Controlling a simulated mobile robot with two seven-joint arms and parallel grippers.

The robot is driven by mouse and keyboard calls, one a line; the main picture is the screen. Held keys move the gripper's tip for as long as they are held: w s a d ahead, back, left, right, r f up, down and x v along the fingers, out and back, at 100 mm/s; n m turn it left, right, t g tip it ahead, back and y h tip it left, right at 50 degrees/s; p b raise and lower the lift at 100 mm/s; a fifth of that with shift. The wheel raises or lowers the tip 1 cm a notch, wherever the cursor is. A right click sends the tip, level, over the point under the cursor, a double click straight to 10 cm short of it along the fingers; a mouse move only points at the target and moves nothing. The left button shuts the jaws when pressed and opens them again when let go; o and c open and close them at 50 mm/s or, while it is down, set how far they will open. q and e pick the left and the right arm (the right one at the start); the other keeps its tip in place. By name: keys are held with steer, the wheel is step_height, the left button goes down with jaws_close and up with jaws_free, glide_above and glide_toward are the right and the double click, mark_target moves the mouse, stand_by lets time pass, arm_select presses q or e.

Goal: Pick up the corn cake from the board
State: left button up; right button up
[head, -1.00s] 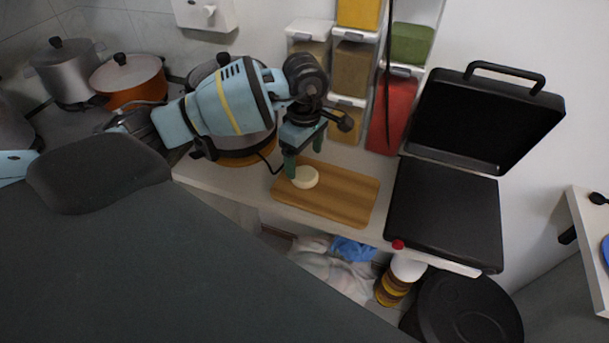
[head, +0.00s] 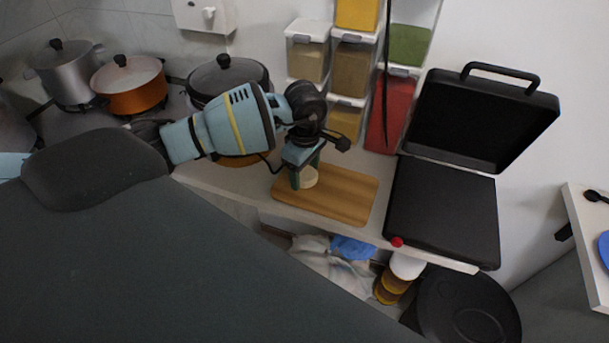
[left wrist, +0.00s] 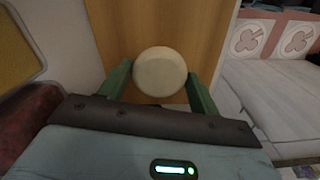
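The corn cake (head: 310,178) is a small, pale, round cake over the near left part of the wooden board (head: 345,196). My left gripper (head: 305,172) points down at it, with one green finger on each side of it. In the left wrist view the cake (left wrist: 160,74) sits between the two spread fingers, close to both. Whether the fingers touch it cannot be told. The near finger hides part of the cake in the head view. I see no clear gap under the cake. My right gripper is not in view.
An open black grill (head: 442,213) stands right of the board. Spice dispensers (head: 352,70) line the wall behind. A dark-lidded pan (head: 228,78) and an orange pot (head: 130,88) stand to the left. Bottles (head: 393,282) stand below the counter's front edge.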

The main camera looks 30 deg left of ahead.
mark_target(305, 173)
arm_select(q)
steer(key=c, duration=0.6)
steer(key=shift+r, duration=0.15)
steer(key=shift+r, duration=0.4)
step_height(305, 173, up, 2)
steer(key=shift+r, duration=0.25)
steer(key=s+d+r, duration=0.1)
steer(key=s+d, duration=0.8)
steer(key=s, duration=0.4)
steer(key=shift+d+r+b, duration=0.25)
steer(key=shift+b, duration=0.15)
